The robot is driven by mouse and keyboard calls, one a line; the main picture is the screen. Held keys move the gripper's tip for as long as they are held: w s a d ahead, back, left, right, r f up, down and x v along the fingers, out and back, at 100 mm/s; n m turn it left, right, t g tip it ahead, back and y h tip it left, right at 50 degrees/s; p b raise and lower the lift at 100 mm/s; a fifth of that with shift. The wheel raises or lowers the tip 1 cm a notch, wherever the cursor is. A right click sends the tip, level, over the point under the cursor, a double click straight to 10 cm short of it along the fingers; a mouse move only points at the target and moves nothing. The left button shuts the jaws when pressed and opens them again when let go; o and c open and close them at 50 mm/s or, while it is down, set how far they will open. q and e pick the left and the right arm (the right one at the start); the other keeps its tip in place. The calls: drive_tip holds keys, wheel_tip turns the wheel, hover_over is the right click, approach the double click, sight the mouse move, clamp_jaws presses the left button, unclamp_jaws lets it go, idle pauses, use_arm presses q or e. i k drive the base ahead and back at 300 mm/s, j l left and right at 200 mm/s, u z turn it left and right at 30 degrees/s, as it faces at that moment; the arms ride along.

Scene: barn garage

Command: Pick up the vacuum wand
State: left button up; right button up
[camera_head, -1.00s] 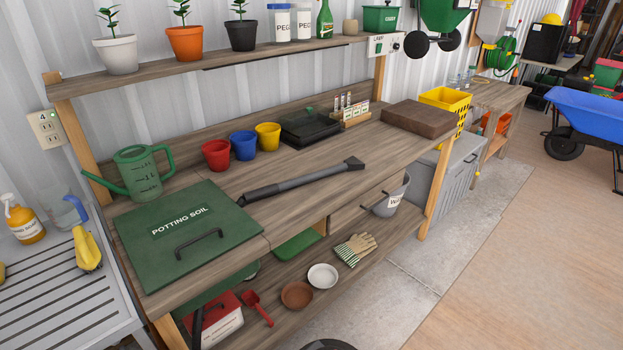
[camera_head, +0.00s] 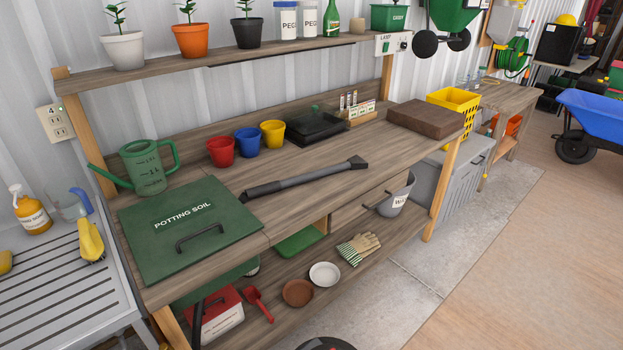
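The vacuum wand (camera_head: 305,178) is a dark grey tube with a wider black nozzle at its right end. It lies flat on the wooden workbench (camera_head: 225,178), near the front edge. Its left end is close to the green potting soil lid (camera_head: 195,240). Neither of my grippers shows in the head view, so nothing is seen holding the wand.
A green watering can (camera_head: 148,168), red, blue and yellow pots (camera_head: 246,143), a black tray (camera_head: 315,124) and a brown block (camera_head: 425,118) stand behind the wand. Open floor (camera_head: 500,265) lies to the right.

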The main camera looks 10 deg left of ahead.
sight(354, 162)
drive_tip(key=l+u, duration=0.25)
drive_tip(key=l, duration=0.75)
drive_tip(key=i+l+u, duration=0.2)
drive_tip(key=l, duration=0.35)
drive_tip(key=l+u, duration=0.2)
drive_tip(key=l, duration=0.3)
drive_tip(key=i+l+u, duration=0.15)
drive_tip(key=l, duration=0.15)
drive_tip(key=i+l+u, duration=0.15)
drive_tip(key=l, duration=0.2)
drive_tip(key=i+l+u, duration=0.15)
drive_tip(key=l, duration=0.2)
drive_tip(key=i+l+u, duration=0.55)
drive_tip(key=l, duration=0.35)
drive_tip(key=i+l+u, duration=0.3)
drive_tip(key=i+l, duration=0.45)
drive_tip(key=l, duration=0.1)
